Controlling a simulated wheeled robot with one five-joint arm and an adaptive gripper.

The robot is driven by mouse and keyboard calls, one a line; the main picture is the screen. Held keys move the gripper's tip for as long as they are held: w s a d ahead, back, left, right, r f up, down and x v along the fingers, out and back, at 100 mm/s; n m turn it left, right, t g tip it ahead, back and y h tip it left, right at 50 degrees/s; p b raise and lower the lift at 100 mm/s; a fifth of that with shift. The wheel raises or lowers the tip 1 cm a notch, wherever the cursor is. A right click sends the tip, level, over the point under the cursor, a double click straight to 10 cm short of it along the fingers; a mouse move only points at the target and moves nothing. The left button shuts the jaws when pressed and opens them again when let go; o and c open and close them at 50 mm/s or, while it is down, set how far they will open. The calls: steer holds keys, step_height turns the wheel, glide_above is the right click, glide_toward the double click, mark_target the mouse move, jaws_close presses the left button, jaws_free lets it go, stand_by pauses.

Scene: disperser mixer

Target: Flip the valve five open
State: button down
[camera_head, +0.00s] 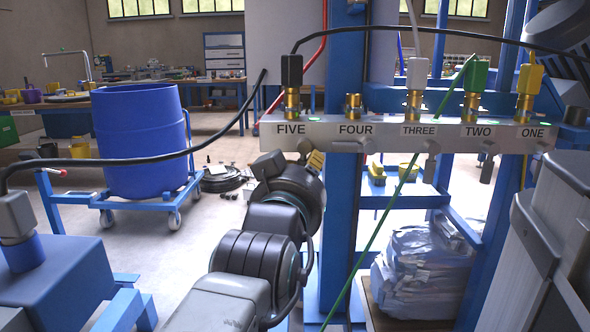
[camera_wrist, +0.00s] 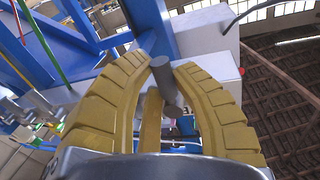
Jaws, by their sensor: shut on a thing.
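The manifold (camera_head: 330,131) is a grey bar with valves labelled FIVE, FOUR, THREE, TWO and ONE. Valve five (camera_head: 291,100), at the left end, has a black connector on its brass fitting. Its grey handle (camera_wrist: 163,78) shows between the yellow ridged fingers in the wrist view. My gripper (camera_wrist: 167,72) is shut on this handle, just below the bar. In the head view my gripper (camera_head: 309,160) and wrist partly hide the handle.
Grey handles of the other valves hang under the bar to the right. A green hose (camera_head: 400,190) runs diagonally down past the blue post (camera_head: 345,220). A black hose crosses to valve five. A blue barrel (camera_head: 140,140) stands on a cart at left.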

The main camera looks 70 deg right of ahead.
steer(key=c, duration=1)
jaws_free()
steer(key=shift+s+a+f, duration=0.1)
steer(key=shift+s+a, duration=0.15)
steer(key=shift+a, duration=1.75)
steer(key=shift+s+a, duration=0.2)
steer(key=shift+a, duration=1.8)
steer(key=shift+s+a+f, duration=0.1)
steer(key=shift+s+a, duration=0.15)
steer(key=shift+a, duration=1.75)
steer(key=shift+d, duration=0.1)
